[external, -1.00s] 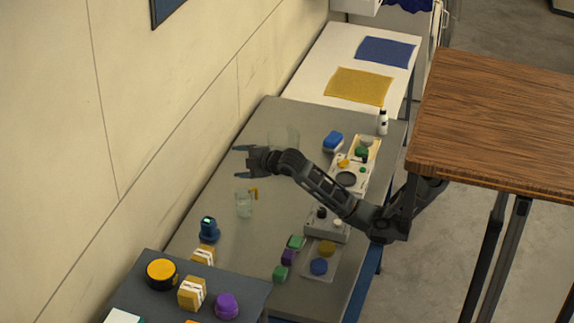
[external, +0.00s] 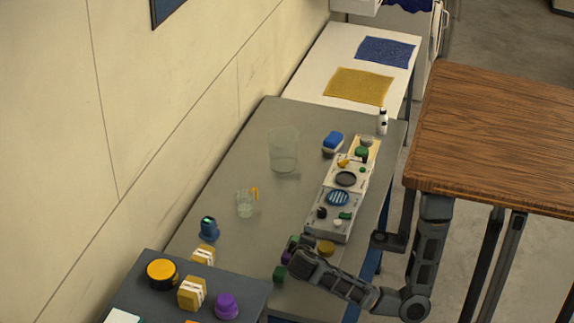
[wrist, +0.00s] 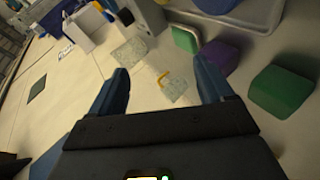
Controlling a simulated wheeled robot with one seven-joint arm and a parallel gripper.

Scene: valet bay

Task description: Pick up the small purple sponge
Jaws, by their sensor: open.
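The small purple sponge (wrist: 221,57) lies on the grey table between two green sponges, just right of my right finger in the wrist view. In the external view the purple sponge (external: 286,258) is partly hidden by my gripper (external: 296,246), which is low over that row. One green sponge (wrist: 282,91) is nearer the camera and another (wrist: 185,39) is farther off in the wrist view.
A clear glass (external: 245,204) with a yellow piece and a larger clear glass (external: 284,150) stand on the table. A tray (wrist: 262,14) borders the sponges. The table's left half (external: 215,180) has free room. A wooden table (external: 500,130) stands at right.

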